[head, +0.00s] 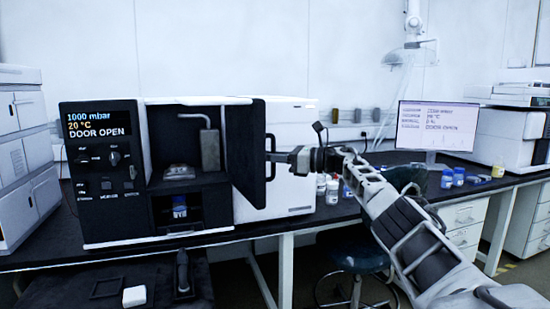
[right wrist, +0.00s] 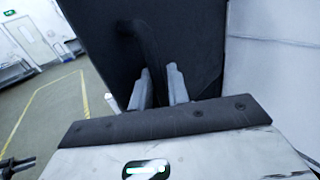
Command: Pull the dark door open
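The dark door (head: 245,152) stands swung out from the right side of the black instrument's chamber (head: 190,150) in the head view. The instrument's screen (head: 95,123) reads "DOOR OPEN". My right gripper (head: 281,157) is at the handle (head: 270,158) on the door's right-hand face. In the right wrist view the door (right wrist: 205,50) fills the middle, and the fingers of my right gripper (right wrist: 158,85) sit either side of the dark handle bar (right wrist: 148,50), closed on it. My left gripper is not in view.
Inside the chamber are a grey hanging part and a metal piece; a blue-capped vial (head: 179,207) stands in the lower bay. A white unit (head: 290,185), several bottles and a monitor (head: 437,126) are to the right. A stool (head: 358,255) stands below the bench.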

